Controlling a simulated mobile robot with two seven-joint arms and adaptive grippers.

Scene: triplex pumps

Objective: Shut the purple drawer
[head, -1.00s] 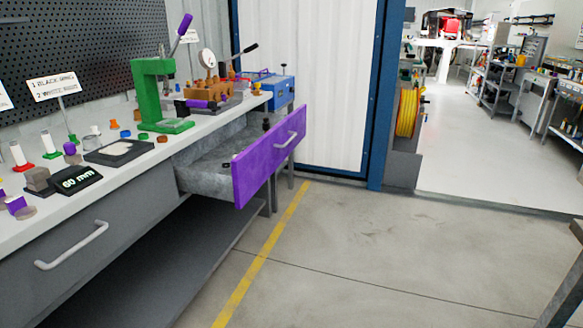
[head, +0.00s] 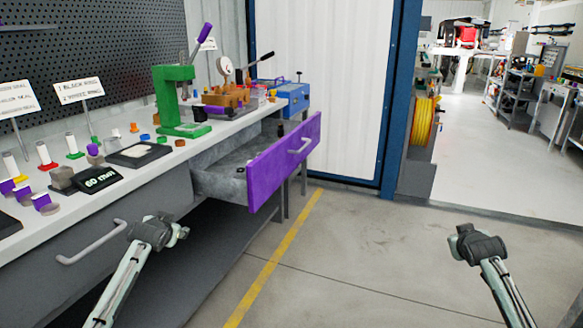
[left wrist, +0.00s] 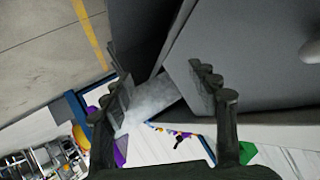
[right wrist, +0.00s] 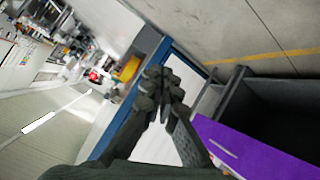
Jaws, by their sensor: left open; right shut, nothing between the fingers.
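The purple drawer (head: 284,163) stands pulled out from the workbench, with a light bar handle on its front. Small dark items lie inside it. Its purple front also shows in the right wrist view (right wrist: 255,150) at the lower right. My left gripper (head: 180,234) is in front of the closed grey drawer, left of and nearer than the purple drawer; its fingers (left wrist: 165,95) are apart with nothing between them. My right gripper (head: 462,238) is over open floor, well right of the purple drawer. Its fingers (right wrist: 160,88) are together and empty. Neither gripper touches the drawer.
The bench top carries a green press (head: 178,100), a blue box (head: 292,98), a black 60 mm display (head: 92,182) and small parts. The grey drawer (head: 50,265) has its own handle. The floor (head: 370,240) right of the purple drawer is clear.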

